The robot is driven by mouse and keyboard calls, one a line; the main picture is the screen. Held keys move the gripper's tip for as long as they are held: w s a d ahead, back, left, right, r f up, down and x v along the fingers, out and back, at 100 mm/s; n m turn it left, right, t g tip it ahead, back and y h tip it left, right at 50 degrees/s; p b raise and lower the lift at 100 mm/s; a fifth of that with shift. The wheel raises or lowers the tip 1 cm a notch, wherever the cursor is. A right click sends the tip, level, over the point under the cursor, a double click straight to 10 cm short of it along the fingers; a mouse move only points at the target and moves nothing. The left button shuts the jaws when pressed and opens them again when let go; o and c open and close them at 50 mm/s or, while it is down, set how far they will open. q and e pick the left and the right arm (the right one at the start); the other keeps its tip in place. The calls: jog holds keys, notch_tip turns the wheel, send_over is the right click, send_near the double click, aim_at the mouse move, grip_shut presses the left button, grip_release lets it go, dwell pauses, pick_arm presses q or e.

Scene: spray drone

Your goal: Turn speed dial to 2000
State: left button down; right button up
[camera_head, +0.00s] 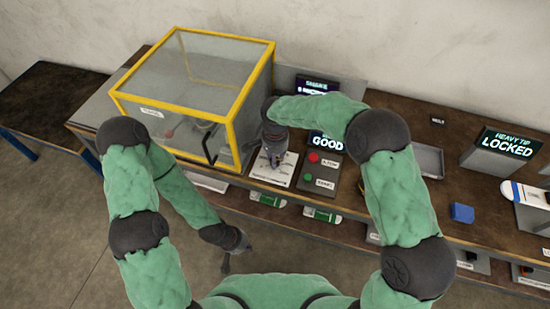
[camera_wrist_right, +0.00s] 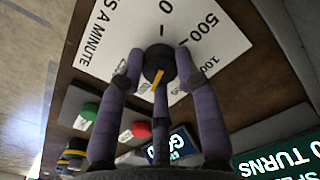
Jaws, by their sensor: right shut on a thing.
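The speed dial (camera_wrist_right: 158,62) is a dark round knob with a yellow pointer on a white printed card (camera_wrist_right: 100,30). The card shows 0 and 500; further numbers are partly covered by my fingers. In the right wrist view the pointer is directed downward, away from the 0. My right gripper (camera_wrist_right: 155,72) is shut on the dial with its purple fingers around it. In the head view my right gripper (camera_head: 272,157) is over the card (camera_head: 284,172) and hides the dial. My left gripper (camera_head: 237,258) hangs low in front of the bench; its jaws are too small to read.
A yellow-framed clear box (camera_head: 236,105) stands left of the card. A panel with a red button (camera_head: 313,157) and a green button (camera_head: 307,178) is to its right, below a GOOD screen. A LOCKED display (camera_head: 505,143) and blue block (camera_head: 462,212) lie farther right.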

jog(key=shift+w+r, duration=0.1)
jog(key=shift+w, duration=0.05)
jog(key=o, duration=1.1)
jog(key=shift+o, duration=0.2)
notch_tip(320, 180, up, 12)
